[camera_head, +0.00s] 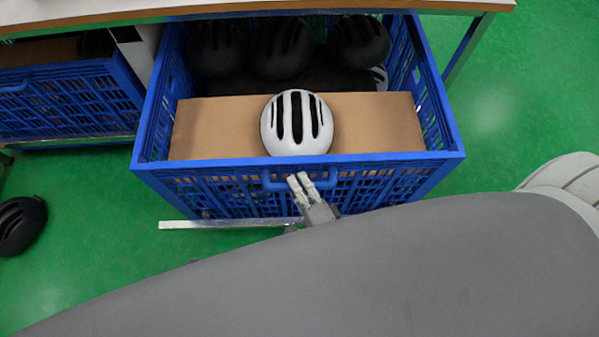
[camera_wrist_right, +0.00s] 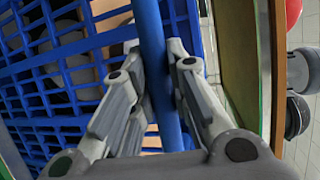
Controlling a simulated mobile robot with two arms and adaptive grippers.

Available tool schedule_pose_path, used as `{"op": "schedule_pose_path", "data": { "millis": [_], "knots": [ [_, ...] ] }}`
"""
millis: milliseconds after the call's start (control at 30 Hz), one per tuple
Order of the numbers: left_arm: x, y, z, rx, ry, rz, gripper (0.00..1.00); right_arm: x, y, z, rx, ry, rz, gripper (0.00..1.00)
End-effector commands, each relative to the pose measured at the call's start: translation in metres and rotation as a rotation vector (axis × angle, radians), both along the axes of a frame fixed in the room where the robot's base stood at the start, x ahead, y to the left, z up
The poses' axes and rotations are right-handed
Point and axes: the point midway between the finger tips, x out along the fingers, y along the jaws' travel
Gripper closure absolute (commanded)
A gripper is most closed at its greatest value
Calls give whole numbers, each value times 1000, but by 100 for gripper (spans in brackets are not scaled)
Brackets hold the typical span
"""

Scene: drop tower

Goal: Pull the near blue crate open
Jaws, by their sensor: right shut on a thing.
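The near blue crate (camera_head: 300,163) is pulled out from under the table in the head view, its inside in sight. Its front handle (camera_head: 275,183) is a blue bar. My right gripper (camera_head: 303,180) is at this handle. In the right wrist view the blue handle bar (camera_wrist_right: 152,45) runs between the two fingers of my right gripper (camera_wrist_right: 160,62), which is shut on it. A white helmet (camera_head: 297,124) with black vents sits on a cardboard box (camera_head: 380,118) in the crate. Several black helmets (camera_head: 281,48) lie behind. My left gripper is not in view.
A second blue crate (camera_head: 70,98) stands under the table to the left. The table edge (camera_head: 240,10) runs across the top. A black helmet (camera_head: 20,224) lies on the green floor at the left. Green floor (camera_head: 530,95) is clear to the right.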

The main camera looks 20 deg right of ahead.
Motion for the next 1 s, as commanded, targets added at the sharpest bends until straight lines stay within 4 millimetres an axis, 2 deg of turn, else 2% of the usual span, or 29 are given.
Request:
{"op": "schedule_pose_path", "data": {
  "millis": [400,433,600,867,1000],
  "knots": [
    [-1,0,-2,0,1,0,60,-4,1,-2,-1,4,2,100],
    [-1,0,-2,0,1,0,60,-4,1,-2,-1,5,3,81],
    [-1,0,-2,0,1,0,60,-3,1,-1,-1,3,1,61],
    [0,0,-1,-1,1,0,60,-3,1,0,-1,1,0,61],
    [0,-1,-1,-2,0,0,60,-11,0,0,-1,4,1,61]
  ]
}}
